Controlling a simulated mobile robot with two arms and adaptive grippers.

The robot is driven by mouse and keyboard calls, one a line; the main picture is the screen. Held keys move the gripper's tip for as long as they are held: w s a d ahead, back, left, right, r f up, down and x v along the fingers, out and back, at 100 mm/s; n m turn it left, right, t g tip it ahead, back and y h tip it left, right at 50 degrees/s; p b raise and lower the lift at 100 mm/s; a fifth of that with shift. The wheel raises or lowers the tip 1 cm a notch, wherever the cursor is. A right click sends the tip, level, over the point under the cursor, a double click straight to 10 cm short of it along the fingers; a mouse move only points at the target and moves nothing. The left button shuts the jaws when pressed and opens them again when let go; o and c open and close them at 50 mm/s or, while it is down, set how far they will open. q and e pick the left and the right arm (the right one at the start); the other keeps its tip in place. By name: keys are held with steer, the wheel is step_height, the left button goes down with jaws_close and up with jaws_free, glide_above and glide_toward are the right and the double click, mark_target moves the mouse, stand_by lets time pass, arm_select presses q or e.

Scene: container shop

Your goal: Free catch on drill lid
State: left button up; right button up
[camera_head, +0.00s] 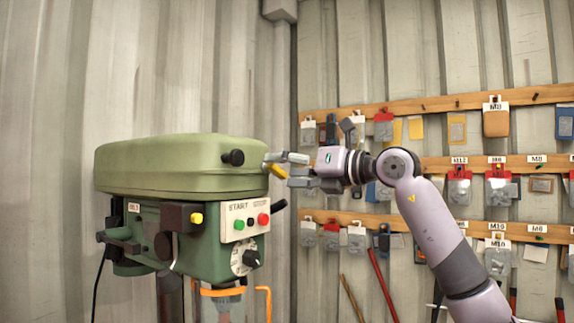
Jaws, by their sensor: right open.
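The green drill press lid (165,165) is closed over the drill head (140,235). A small yellow catch (274,170) shows at the lid's right end. My right gripper (287,170) comes in from the right and is open. Its fingertips are right at the catch, one above it and one below it. I cannot tell whether they touch it. A black knob (233,157) sits on the lid's front face. My left gripper is not in view.
Below the lid is a control panel (245,222) with green and red buttons and a dial. Wooden rails (440,103) with hanging tagged packets line the corrugated wall behind my right arm. Long-handled tools (382,285) lean below them. The wall left of the drill is bare.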

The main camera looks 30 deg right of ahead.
steer(key=shift+c, duration=0.2)
steer(key=c, duration=1.1)
steer(key=n, duration=0.1)
steer(key=n+p, duration=0.1)
steer(key=shift+r+n+p, duration=0.25)
steer(key=shift+n+p, duration=0.05)
steer(key=shift+n, duration=0.1)
steer(key=o, duration=1.1)
steer(key=shift+o, duration=0.2)
